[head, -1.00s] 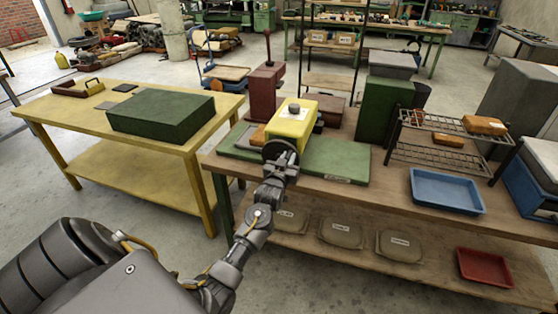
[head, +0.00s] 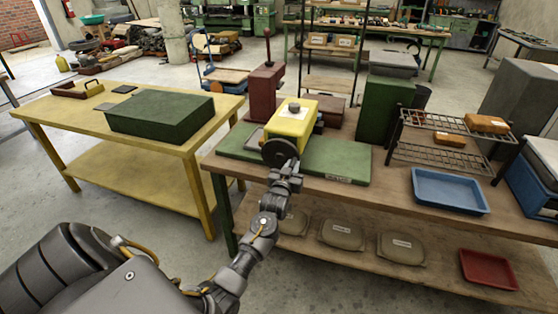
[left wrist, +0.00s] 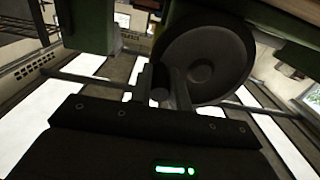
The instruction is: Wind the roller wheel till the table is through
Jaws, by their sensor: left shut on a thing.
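The yellow roller machine (head: 293,118) stands on a green base plate (head: 345,163) on the wooden bench. Its dark round roller wheel (head: 279,152) is on the near side and shows large in the left wrist view (left wrist: 205,62). My left gripper (head: 288,168) is at the wheel's lower right edge. It is shut on the wheel's crank handle (left wrist: 160,92), which shows between the fingers. A grey flat piece, likely the table (head: 255,138), lies against the machine's left side. The part under the yellow housing is hidden. My right gripper is not in view.
A dark red press (head: 266,92) stands behind the machine and a green box (head: 385,108) to its right. A wire rack (head: 450,138) and blue tray (head: 448,190) are farther right. A yellow table (head: 60,118) with a green case (head: 160,116) is at left.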

